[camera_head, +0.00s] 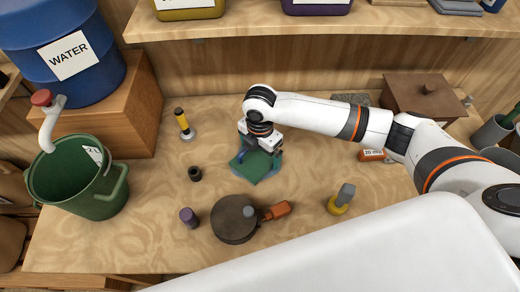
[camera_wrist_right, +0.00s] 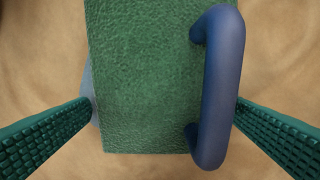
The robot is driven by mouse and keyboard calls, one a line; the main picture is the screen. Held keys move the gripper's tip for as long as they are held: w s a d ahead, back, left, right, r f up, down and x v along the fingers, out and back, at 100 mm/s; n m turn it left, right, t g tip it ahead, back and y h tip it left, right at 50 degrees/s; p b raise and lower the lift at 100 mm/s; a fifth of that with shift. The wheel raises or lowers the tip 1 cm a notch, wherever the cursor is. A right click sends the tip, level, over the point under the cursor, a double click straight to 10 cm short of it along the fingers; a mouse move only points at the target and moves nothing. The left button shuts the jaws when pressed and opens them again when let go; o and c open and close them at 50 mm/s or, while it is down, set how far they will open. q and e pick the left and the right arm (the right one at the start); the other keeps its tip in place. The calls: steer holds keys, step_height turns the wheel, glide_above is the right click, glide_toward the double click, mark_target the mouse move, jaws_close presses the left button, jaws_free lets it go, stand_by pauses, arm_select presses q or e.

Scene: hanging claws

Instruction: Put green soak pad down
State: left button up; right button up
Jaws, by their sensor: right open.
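The green soak pad (camera_head: 255,169) lies flat on the wooden table, partly under my right gripper (camera_head: 259,150). In the right wrist view the pad (camera_wrist_right: 150,80) fills the middle, with a blue bar handle (camera_wrist_right: 214,90) along its right side. My right gripper's ribbed green fingers (camera_wrist_right: 166,108) stand apart, one on each side of the pad and handle. A grey-blue rounded edge shows under the pad at its left. In the head view the gripper's wrist hides part of the pad. My left gripper is not in view.
A dark round pan (camera_head: 232,222) with an orange handle stands in front of the pad. A black cup (camera_head: 195,174) and a yellow-black tool (camera_head: 183,122) are to the left. A green bucket (camera_head: 75,183) stands at far left.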

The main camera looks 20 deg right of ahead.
mark_target(260, 155)
step_height(260, 155, up, 12)
steer(key=shift+b, duration=0.35)
stand_by(0.5)
